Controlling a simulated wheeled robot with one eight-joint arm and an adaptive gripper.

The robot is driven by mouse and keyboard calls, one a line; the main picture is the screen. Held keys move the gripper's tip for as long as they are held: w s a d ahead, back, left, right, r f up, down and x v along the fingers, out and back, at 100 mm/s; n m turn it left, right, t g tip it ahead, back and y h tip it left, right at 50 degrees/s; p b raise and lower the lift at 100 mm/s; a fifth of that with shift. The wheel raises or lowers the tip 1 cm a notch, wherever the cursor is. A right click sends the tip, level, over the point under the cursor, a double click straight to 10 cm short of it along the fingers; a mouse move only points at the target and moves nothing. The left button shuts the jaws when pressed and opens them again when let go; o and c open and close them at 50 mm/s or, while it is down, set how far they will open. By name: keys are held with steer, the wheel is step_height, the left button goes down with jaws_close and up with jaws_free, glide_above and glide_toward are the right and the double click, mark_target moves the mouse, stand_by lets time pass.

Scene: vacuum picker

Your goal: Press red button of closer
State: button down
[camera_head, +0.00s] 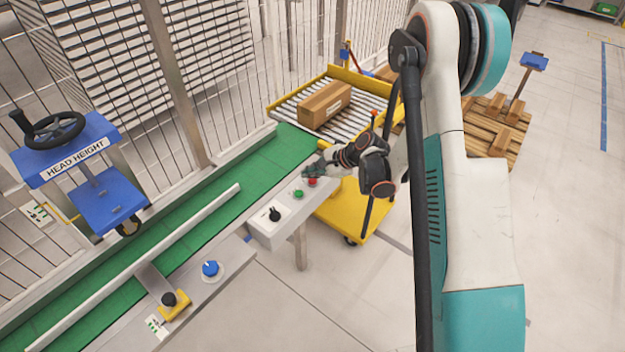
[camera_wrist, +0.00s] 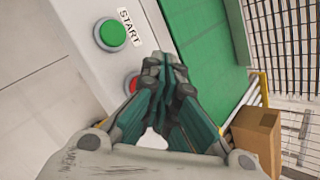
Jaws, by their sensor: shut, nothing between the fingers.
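The red button (camera_head: 312,182) is at the far end of a grey control panel beside the green conveyor. In the wrist view the red button (camera_wrist: 131,84) shows only in part, at the left edge of my fingers, which hide the rest. My gripper (camera_head: 309,171) is shut and empty, close to the red button. In the wrist view the closed fingertips (camera_wrist: 168,65) are just right of it, over the panel's edge near the conveyor. I cannot tell whether they touch the panel.
A green button (camera_head: 298,194), labelled START in the wrist view, and a black knob (camera_head: 274,214) share the panel. The green conveyor (camera_head: 200,235) runs alongside. A blue knob (camera_head: 210,268) is nearer.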

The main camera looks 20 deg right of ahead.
steer(key=shift+r, duration=0.2)
steer(key=shift+r+p, duration=1.25)
steer(key=shift+r, duration=1.15)
step_height(320, 180, up, 11)
steer(key=n+h, duration=0.2)
steer(key=n, duration=0.2)
glide_above(312, 182)
steer(key=s+a, duration=0.1)
steer(key=s, duration=0.4)
steer(key=s+r+n+h, duration=0.2)
steer(key=s+r+n, duration=0.2)
steer(key=s+r, duration=0.45)
steer(key=s+r+n+h, duration=0.1)
steer(key=s+n, duration=0.3)
steer(key=s, duration=0.5)
steer(key=s+d+r+n+t+h, duration=0.1)
steer(key=s+r+n, duration=0.3)
steer(key=s, duration=0.6)
steer(key=shift+s+d+r+n+h, duration=0.2)
steer(key=shift+n+h, duration=0.2)
steer(key=shift+n, duration=0.3)
